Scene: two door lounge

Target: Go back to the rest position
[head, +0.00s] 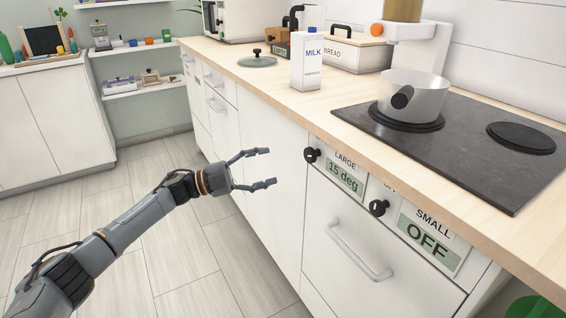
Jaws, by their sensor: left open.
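My left gripper (266,168) is open and empty in the head view. It is in front of the white cabinet fronts, left of the stove's knobs and below the counter's edge. Its fingers point to the right, apart from the large knob (312,155). The large knob's display (345,180) reads 15 deg. The small knob (378,208) has a display (430,243) that reads OFF. My right gripper is not in view.
A pot (425,97) stands on the large burner of the black cooktop (455,140). A milk carton (308,60), a glass lid (257,61) and a bread box (355,55) stand on the wooden counter (225,57). The floor (150,225) at the left is clear.

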